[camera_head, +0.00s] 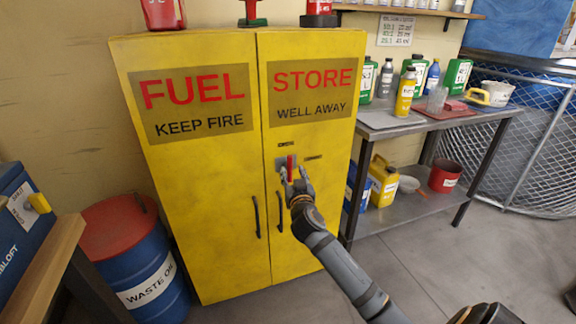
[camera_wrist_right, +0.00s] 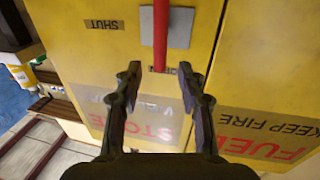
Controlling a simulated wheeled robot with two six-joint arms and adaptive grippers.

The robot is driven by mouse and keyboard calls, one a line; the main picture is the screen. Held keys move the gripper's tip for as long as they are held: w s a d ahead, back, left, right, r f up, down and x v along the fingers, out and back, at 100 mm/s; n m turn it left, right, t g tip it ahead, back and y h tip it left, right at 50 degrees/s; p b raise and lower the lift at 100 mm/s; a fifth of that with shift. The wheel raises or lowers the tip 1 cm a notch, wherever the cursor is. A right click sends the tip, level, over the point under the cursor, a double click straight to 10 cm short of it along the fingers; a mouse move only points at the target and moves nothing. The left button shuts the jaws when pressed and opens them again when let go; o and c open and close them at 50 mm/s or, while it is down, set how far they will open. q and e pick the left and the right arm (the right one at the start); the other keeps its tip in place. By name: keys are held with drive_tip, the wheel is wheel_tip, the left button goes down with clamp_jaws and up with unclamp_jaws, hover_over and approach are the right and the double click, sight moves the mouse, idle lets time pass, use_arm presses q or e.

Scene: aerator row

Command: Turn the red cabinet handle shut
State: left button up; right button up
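The red handle (camera_head: 291,163) sits on a grey plate (camera_wrist_right: 181,28) on the right door of the yellow cabinet (camera_head: 205,190). It stands upright, pointing at the small label above the plate. In the right wrist view, which is upside down, the red handle (camera_wrist_right: 161,38) ends at that partly covered label, and a SHUT label (camera_wrist_right: 103,25) lies to one side. My right gripper (camera_head: 294,174) is open in front of the handle. In the wrist view the handle's end lies between the fingertips (camera_wrist_right: 159,70), with gaps on both sides; contact is not visible. My left gripper is out of view.
Two dark door pulls (camera_head: 255,216) hang below the handle. A blue waste drum (camera_head: 150,275) with a red lid stands left of the cabinet. A metal bench (camera_head: 385,123) with bottles stands to the right. Open floor lies in front.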

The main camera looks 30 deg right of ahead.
sight(290, 164)
drive_tip(key=x, duration=0.7)
drive_tip(key=shift+f, duration=0.1)
clamp_jaws()
